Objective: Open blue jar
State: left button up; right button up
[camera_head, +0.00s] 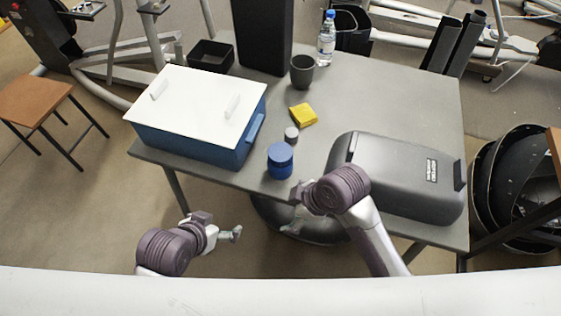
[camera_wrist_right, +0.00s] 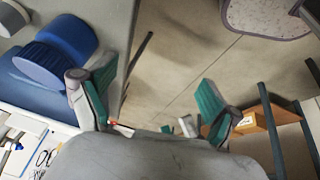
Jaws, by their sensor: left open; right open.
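The blue jar (camera_head: 280,161) stands upright near the front edge of the grey table, with its lid on. In the right wrist view the jar (camera_wrist_right: 70,42) shows at the upper left, outside my fingers. My right gripper (camera_head: 295,208) is beside the table's front edge, just in front and slightly right of the jar, not touching it. Its two green-padded fingers (camera_wrist_right: 152,98) are spread and empty. My left gripper (camera_head: 236,233) is open and empty, low in front of the table and left of the jar.
A blue cooler with a white lid (camera_head: 195,98) stands left of the jar. A small grey cylinder (camera_head: 291,134) and yellow cloth (camera_head: 303,115) lie behind it. A black case (camera_head: 405,175) is to the right. A dark cup (camera_head: 302,71) and water bottle (camera_head: 327,40) are farther back.

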pick_arm(q)
jog(key=w+d+r+m+t+h, duration=0.1)
jog(key=w+d+t+h, duration=0.1)
jog(key=w+d, duration=0.25)
pick_arm(e)
jog(key=w+a+r+n+g, duration=0.25)
jog(key=w+a+n, duration=0.4)
jog(key=n, duration=0.45)
pick_arm(q)
jog(key=m+t+h, duration=0.2)
jog(key=t+h, duration=0.1)
send_near(277, 168)
pick_arm(e)
jog(key=w+d+r+n+h, duration=0.1)
jog(key=w+r+n, duration=0.1)
jog(key=w+n, duration=0.1)
jog(key=w+d+r+n+h, duration=0.1)
jog(key=w+r+n+h, duration=0.1)
jog(key=w+n, duration=0.1)
jog(key=w+d+r+n+h, duration=0.1)
jog(key=w+r+n, duration=0.1)
jog(key=w+n, duration=0.1)
jog(key=shift+w+d+n, duration=0.3)
jog(key=shift+w+n, duration=0.1)
jog(key=shift+n, duration=0.3)
pick_arm(q)
jog(key=x, duration=1.3)
jog(key=shift+w+a+f, duration=0.15)
jog(key=shift+w+f, duration=0.05)
jog(key=shift+f, duration=0.25)
